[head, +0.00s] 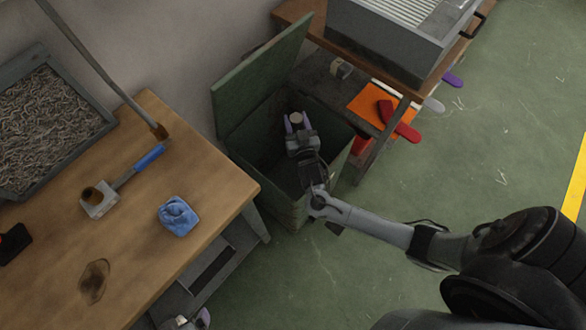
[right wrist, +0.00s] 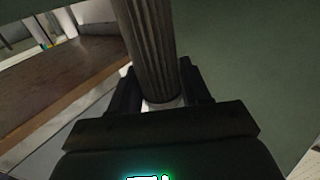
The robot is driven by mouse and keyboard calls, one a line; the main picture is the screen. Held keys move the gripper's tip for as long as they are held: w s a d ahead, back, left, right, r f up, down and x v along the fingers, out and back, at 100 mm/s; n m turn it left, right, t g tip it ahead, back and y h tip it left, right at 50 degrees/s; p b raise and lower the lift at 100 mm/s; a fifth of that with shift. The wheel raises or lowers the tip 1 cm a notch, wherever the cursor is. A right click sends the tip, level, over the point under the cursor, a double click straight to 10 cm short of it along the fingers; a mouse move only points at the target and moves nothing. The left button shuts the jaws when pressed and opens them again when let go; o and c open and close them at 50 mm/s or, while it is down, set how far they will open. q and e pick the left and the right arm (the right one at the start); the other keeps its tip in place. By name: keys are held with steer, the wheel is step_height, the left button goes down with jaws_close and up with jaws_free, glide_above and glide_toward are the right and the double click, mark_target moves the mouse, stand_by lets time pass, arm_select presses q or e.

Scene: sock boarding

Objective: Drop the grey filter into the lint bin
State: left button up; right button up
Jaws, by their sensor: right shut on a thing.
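The grey filter, a ribbed cylinder (right wrist: 148,45), stands up between the fingers of my right gripper (right wrist: 155,95). The bin's lid (head: 262,75) is raised and leans back. My left gripper (head: 190,321) shows only in part at the bottom edge; its jaws are unclear.
A wooden table (head: 150,260) at left bears a tray of grey shreds (head: 38,185), a blue-handled tool (head: 147,158) and a blue cloth (head: 178,215). Right of the bin, a bench holds a grey machine (head: 375,45), with an orange sheet (head: 365,103) below. Green floor lies open at right.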

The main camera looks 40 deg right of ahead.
steer(key=shift+f, duration=0.3)
